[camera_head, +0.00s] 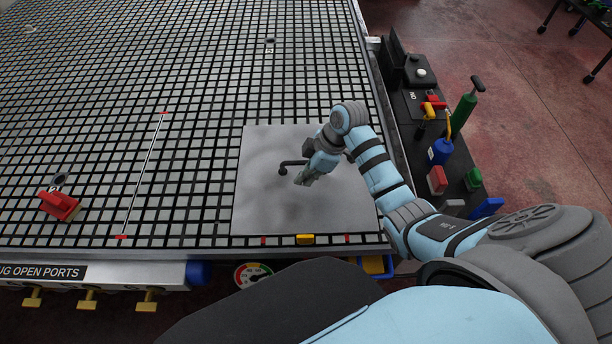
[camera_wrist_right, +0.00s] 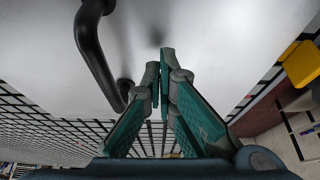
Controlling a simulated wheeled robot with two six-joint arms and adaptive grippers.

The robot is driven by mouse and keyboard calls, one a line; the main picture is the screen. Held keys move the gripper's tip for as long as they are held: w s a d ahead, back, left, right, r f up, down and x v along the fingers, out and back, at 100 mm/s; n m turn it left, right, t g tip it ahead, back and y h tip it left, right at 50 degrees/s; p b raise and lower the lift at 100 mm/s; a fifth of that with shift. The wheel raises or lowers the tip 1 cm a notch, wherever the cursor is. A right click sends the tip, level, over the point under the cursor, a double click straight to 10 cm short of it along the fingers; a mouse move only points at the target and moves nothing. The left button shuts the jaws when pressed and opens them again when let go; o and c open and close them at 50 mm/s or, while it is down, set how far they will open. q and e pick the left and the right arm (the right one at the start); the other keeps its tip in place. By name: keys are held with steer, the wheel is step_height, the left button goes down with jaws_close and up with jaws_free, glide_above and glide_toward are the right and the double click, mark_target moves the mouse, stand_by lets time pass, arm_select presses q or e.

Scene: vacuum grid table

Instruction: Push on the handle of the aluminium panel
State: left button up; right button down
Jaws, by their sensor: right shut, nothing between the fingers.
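The aluminium panel (camera_head: 265,205) is a flat grey square plate lying on the front right of the grid table. Its dark curved handle (camera_head: 290,164) stands near the middle of the panel. My right gripper (camera_head: 300,182) is over the panel, just right of and nearer than the handle. In the right wrist view the panel (camera_wrist_right: 220,40) fills the upper part, and the handle (camera_wrist_right: 92,48) is left of my right gripper (camera_wrist_right: 160,70). The right fingers are shut and empty, apart from the handle in that view. My left gripper is not in view.
A yellow block (camera_head: 305,239) and small red marks sit at the panel's front edge. A red-handled item (camera_head: 59,205) stands at the left. A side shelf at the right holds a green cylinder (camera_head: 463,110) and a blue one (camera_head: 440,152). The grid left of the panel is mostly clear.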

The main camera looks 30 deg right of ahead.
steer(key=shift+w+d+b, duration=0.3)
steer(key=shift+w+b, duration=0.15)
steer(key=shift+w, duration=0.15)
steer(key=shift+w+d+b, duration=0.3)
steer(key=shift+w+b, duration=0.1)
steer(key=shift+w, duration=0.2)
steer(key=shift+r, duration=0.15)
steer(key=shift+w+r+p, duration=0.1)
steer(key=shift+r+p, duration=0.05)
steer(key=shift+p, duration=0.4)
steer(key=shift+p, duration=0.6)
stand_by(0.8)
steer(key=shift+p, duration=1.05)
stand_by(1.0)
